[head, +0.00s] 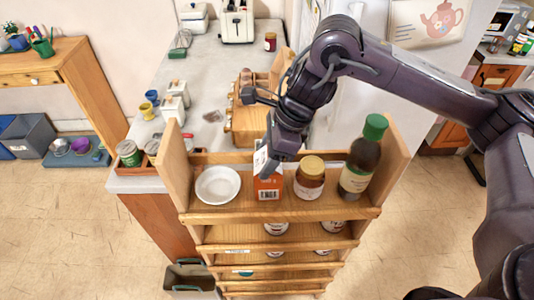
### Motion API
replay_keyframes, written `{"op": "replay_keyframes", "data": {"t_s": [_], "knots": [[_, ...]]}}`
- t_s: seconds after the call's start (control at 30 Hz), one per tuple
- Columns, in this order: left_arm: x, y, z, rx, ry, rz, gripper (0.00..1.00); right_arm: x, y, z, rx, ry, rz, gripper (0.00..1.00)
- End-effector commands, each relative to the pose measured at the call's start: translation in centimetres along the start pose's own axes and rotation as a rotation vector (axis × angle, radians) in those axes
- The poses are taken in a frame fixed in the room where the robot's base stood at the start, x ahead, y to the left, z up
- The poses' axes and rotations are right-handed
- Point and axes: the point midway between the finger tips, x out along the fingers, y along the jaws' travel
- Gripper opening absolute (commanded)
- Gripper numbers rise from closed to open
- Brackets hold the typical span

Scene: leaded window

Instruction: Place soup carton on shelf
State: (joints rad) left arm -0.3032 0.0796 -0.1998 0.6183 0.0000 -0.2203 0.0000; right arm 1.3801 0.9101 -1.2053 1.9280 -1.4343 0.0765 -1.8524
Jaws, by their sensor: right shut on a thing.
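The soup carton (268,188), orange and white with a barcode, is upright at the top shelf (280,214) of a wooden rack. It is between a white bowl (217,185) on its left and a brown jar with a yellow lid (310,178) on its right. My right gripper (272,163) comes down from above and is shut on the carton's upper part, hiding some of it. I cannot tell whether the carton's base touches the shelf. My left gripper is not in view.
A dark bottle with a green cap (362,158) stands at the shelf's right end. The rack's side panels (174,165) rise at both ends. Lower shelves (280,234) hold jars or cans. A grey counter (205,75) with canisters and a toaster (237,20) lies behind.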

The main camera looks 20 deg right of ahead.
Motion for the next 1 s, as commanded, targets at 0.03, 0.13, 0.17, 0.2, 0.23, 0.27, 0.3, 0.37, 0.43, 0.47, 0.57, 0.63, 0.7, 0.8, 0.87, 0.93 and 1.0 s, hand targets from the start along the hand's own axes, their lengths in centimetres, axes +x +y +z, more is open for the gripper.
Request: {"op": "replay_keyframes", "data": {"t_s": [0.03,0.13,0.17,0.2,0.23,0.27,0.3,0.37,0.43,0.47,0.57,0.63,0.7,0.8,0.87,0.93,1.0], "knots": [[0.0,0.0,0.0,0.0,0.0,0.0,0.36,-0.1,-0.1,0.1,0.0,-0.002,-0.002,0.0],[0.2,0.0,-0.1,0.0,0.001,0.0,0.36,0.1,0.0,-0.1,0.0,0.0,0.0,0.6],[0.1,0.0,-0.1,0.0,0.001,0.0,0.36,0.1,0.0,-0.1,0.0,0.001,0.0,0.64],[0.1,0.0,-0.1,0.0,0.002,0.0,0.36,0.1,0.0,-0.1,0.0,0.001,0.0,0.69],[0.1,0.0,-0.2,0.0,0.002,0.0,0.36,0.1,0.0,-0.1,0.0,0.001,0.001,0.73],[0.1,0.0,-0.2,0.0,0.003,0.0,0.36,0.1,0.0,-0.1,0.0,0.001,0.001,0.77],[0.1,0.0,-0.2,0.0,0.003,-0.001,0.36,0.1,0.0,-0.1,0.0,0.001,0.001,0.79],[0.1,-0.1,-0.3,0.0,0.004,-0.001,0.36,0.1,0.0,-0.1,0.0,0.001,0.001,0.79],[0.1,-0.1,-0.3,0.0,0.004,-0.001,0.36,0.1,0.0,-0.1,0.0,0.001,0.001,0.79],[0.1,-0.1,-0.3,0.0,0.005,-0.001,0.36,0.1,0.0,-0.1,0.0,0.001,0.001,0.79],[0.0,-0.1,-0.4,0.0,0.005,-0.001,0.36,0.0,0.0,0.0,0.0,0.001,0.001,0.79],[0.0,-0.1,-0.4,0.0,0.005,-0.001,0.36,-0.2,0.0,0.0,0.0,0.0,-0.001,0.79],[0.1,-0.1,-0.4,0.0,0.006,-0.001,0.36,-0.8,-0.1,0.0,-0.001,0.001,-0.003,0.79],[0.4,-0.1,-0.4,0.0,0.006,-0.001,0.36,-2.4,-0.1,0.0,-0.002,-0.001,-0.006,0.79],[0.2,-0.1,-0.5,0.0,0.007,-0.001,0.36,-3.6,-0.2,0.1,-0.002,0.0,-0.007,0.79],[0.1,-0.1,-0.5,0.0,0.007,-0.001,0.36,-4.9,-0.1,0.1,-0.002,-0.001,-0.007,0.79],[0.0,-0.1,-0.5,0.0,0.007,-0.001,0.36,-6.2,-0.1,0.1,-0.001,0.0,-0.007,0.79]]}}
